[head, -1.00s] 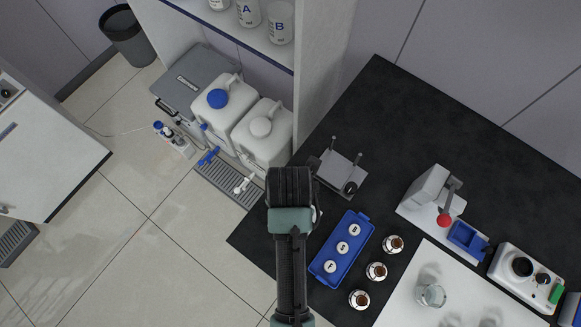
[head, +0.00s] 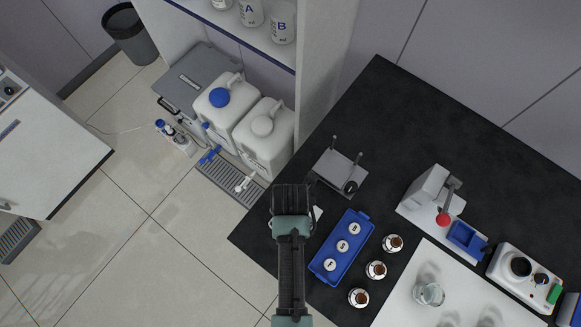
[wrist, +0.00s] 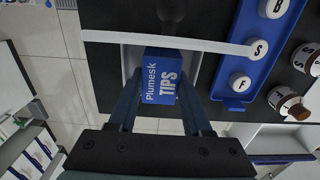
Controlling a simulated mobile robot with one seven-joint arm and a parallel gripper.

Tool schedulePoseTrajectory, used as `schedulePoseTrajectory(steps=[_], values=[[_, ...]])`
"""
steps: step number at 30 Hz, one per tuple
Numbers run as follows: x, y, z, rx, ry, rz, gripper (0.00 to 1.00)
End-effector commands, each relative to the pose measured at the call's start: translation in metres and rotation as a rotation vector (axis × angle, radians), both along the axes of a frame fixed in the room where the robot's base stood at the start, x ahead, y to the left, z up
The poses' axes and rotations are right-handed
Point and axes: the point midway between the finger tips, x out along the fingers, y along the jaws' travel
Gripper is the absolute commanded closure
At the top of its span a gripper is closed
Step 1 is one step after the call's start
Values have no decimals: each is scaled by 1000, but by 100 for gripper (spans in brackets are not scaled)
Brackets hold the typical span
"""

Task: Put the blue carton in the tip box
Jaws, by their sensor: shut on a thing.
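The blue carton (wrist: 161,82), lettered "Plumesk TIPS", is between the two fingers of my gripper (wrist: 158,96) in the wrist view. The gripper is shut on it. A white open-topped box with a long white edge (wrist: 215,46) shows around and behind the carton at the bench edge; it may be the tip box. I cannot tell whether the carton is inside it or above it. In the head view my arm's end covers the carton and most of this box; only a white sliver (head: 317,213) shows beside it.
A blue tray (head: 324,268) with lettered white caps lies right of my gripper, with several brown-topped jars (head: 376,270) beyond. A grey stand (head: 341,172) with upright posts is behind. White jugs (head: 263,140) stand left, off the bench. The bench's back is clear.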

Motion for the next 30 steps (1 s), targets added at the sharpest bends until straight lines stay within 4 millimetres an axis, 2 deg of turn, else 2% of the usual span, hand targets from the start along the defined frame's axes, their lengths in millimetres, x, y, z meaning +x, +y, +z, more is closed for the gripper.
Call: schedulePoseTrajectory(steps=[1,3,11,16,20,30], values=[[0,0,-1,0,0,0,47],[0,0,-1,0,0,0,38],[0,0,0,0,0,0,38],[1,0,11,0,-3,0,38],[1,0,31,0,-4,0,38],[1,0,99,1,-4,0,38]])
